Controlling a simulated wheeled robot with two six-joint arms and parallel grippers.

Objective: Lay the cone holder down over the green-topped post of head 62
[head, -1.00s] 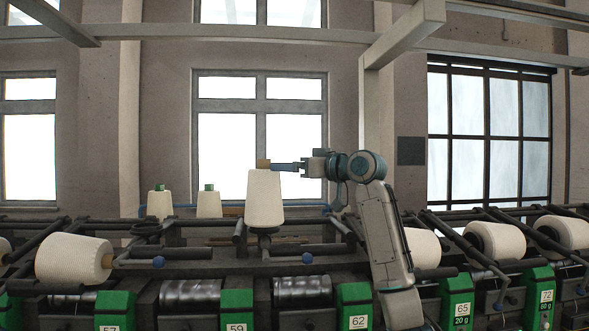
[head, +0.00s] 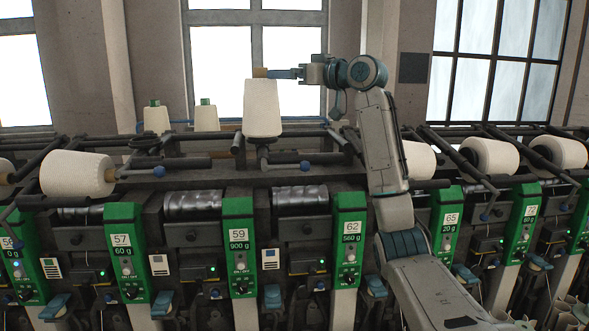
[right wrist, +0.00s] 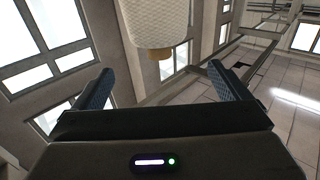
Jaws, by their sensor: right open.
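A white yarn cone (head: 262,108) stands upright on its dark cone holder (head: 264,152), raised behind the drum left of the green-topped post of head 62 (head: 349,222). A tan tip (head: 260,72) sticks out of the cone's top. My right gripper (head: 270,73) points left at that tip from the right. In the right wrist view the open jaws (right wrist: 160,72) stand wide apart, with the cone (right wrist: 158,22) and its tan tip (right wrist: 162,53) beyond and between them; I cannot tell whether they touch. Most of the holder is hidden behind the cone. My left gripper is not in view.
The post of head 59 (head: 239,248) and the post of head 65 (head: 446,222) stand to either side. A lying cone (head: 76,174) is at the left, others at the right. Two smaller cones (head: 156,119) stand behind.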

